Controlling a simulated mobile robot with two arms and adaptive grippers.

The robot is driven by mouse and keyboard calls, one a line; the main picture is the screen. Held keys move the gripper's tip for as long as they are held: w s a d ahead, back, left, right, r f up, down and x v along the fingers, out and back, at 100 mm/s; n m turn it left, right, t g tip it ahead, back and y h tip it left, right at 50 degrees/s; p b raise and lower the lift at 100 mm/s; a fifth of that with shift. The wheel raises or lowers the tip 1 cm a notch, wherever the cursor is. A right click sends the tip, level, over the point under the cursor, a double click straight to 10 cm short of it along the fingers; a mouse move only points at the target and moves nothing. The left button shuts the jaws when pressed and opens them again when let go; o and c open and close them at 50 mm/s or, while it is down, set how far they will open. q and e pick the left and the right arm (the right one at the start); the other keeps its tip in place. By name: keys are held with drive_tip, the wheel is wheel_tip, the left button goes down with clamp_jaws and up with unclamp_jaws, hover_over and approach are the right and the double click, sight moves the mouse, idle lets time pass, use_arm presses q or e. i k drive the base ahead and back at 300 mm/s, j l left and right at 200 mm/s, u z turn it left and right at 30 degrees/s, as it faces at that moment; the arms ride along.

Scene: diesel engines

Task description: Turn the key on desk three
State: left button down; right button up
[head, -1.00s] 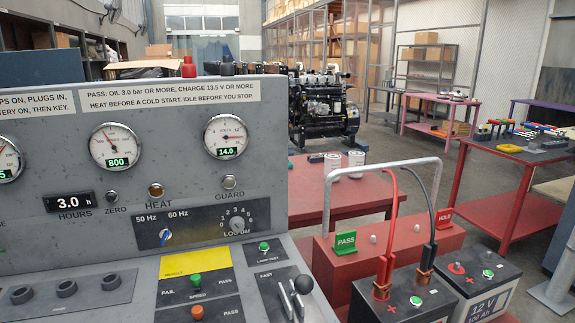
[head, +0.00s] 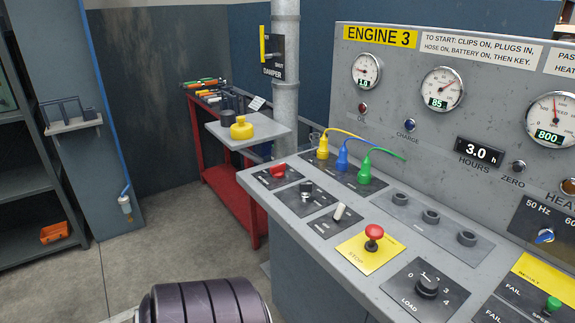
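The grey desk (head: 271,194) is marked ENGINE 3 (head: 380,37) and fills the right half of the head view. On its sloped top, near the left end, a small dark and silver switch (head: 306,191) looks like the key switch; its label and position are too small to read. A red switch (head: 278,171) is to its left and a white-tipped lever (head: 340,212) to its right. Yellow (head: 322,150), blue (head: 342,160) and green (head: 364,170) plugs stand in a row behind them, with cables. Neither of my grippers shows.
A red stop button (head: 374,232) on a yellow plate and a load knob (head: 428,285) are farther right. A side shelf with a yellow object (head: 241,128), a pipe (head: 286,60) and a red tool table (head: 232,203) stand beyond the desk. The floor at left is clear.

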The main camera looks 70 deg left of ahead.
sight(305, 189)
drive_tip(key=u, duration=2)
